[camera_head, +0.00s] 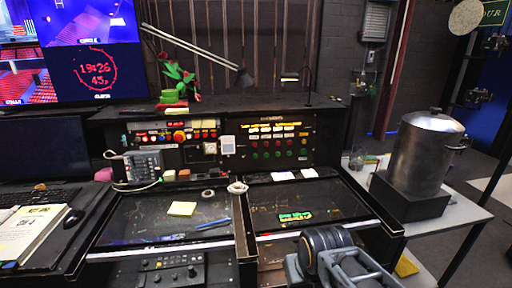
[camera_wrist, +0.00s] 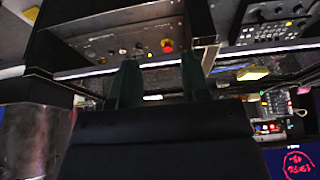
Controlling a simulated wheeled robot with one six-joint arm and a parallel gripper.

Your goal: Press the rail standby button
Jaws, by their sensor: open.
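The cue panel (camera_head: 278,125) stands upright at the back of the desk, with rows of red, green and amber buttons (camera_head: 278,148). A second panel (camera_head: 150,133) to its left carries a large red button (camera_head: 179,136) and lit keys. The labels are too small to read, so I cannot tell which button is rail standby. My gripper (camera_wrist: 158,78) is open in the wrist view, with its two dark fingers apart and nothing seen between them. A red button on a dark panel (camera_wrist: 167,46) shows beyond the fingers. In the head view only my arm shows, at the lower right.
A yellow note (camera_head: 181,208), a blue pen (camera_head: 214,224) and a tape roll (camera_head: 237,187) lie on the desk. A large metal pot (camera_head: 424,155) stands at the right. A lamp arm (camera_head: 200,50) reaches over the panels. An open book (camera_head: 32,232) lies at the left.

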